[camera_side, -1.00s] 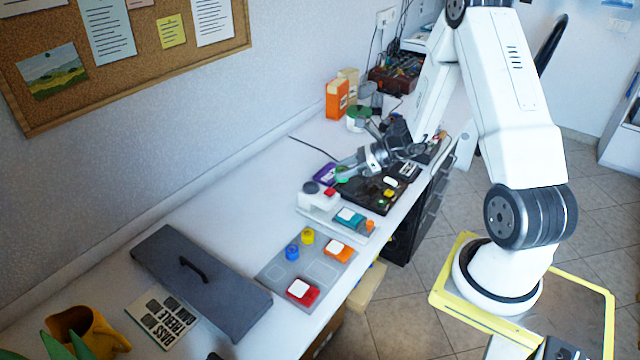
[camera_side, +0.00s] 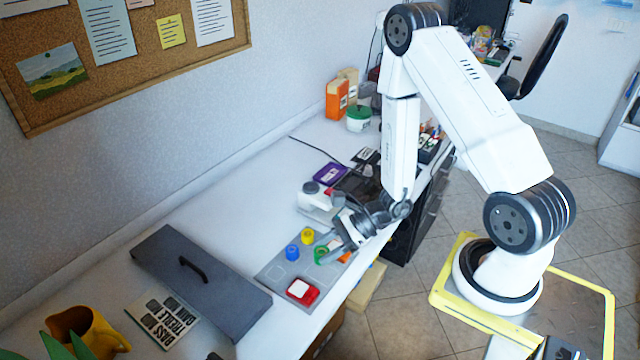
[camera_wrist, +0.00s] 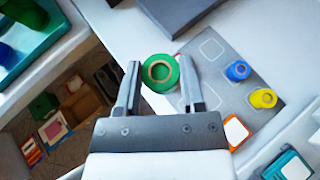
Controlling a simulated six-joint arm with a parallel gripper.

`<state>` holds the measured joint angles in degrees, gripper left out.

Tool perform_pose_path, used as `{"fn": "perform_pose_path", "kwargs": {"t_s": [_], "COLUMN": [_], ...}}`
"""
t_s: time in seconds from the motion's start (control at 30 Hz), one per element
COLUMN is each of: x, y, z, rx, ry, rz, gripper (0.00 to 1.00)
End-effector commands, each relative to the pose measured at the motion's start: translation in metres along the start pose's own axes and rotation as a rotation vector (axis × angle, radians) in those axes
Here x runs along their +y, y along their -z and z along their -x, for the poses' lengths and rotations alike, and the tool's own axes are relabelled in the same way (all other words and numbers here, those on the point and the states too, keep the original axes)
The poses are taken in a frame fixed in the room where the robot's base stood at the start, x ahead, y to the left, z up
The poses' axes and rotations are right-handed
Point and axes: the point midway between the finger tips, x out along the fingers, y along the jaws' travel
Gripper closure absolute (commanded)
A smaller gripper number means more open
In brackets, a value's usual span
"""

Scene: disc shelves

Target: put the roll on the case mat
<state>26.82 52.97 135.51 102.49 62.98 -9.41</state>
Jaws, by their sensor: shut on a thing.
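The roll is a green ring with a tan core, held between the fingers of my gripper in the wrist view (camera_wrist: 160,73). In the side view the green roll (camera_side: 321,256) shows at the fingertips. My gripper (camera_side: 335,253) is shut on it, over the right part of the grey case mat (camera_side: 273,273). In the wrist view the mat (camera_wrist: 222,88) has outlined squares, and the roll overlaps its left edge. I cannot tell how high the roll is above the mat.
On the mat are a blue piece (camera_side: 292,252), a yellow piece (camera_side: 307,236), a red block (camera_side: 302,291) and an orange block (camera_wrist: 235,133). A grey slab with a handle (camera_side: 220,290) lies left of the mat. A white device (camera_side: 315,198) stands behind.

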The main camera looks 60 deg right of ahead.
Motion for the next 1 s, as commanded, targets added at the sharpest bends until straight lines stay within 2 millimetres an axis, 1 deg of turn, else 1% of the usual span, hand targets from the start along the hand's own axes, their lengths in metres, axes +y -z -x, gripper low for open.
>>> {"fn": "perform_pose_path", "kwargs": {"t_s": [0.07, 0.2, 0.37, 0.47, 0.57, 1.0], "x": [0.008, 0.011, 0.008, 0.003, -0.006, -0.059], "y": [0.0, 0.0, 0.001, 0.002, 0.003, 0.009], "z": [-0.003, -0.004, -0.007, -0.012, -0.021, -0.071], "rx": [0.001, 0.002, 0.002, 0.002, 0.002, 0.001], "ry": [-0.014, -0.018, -0.018, -0.019, -0.019, -0.018], "rz": [0.006, 0.011, 0.011, 0.012, 0.013, 0.013], "gripper": [1.0, 1.0, 1.0, 1.0, 1.0, 1.0]}}
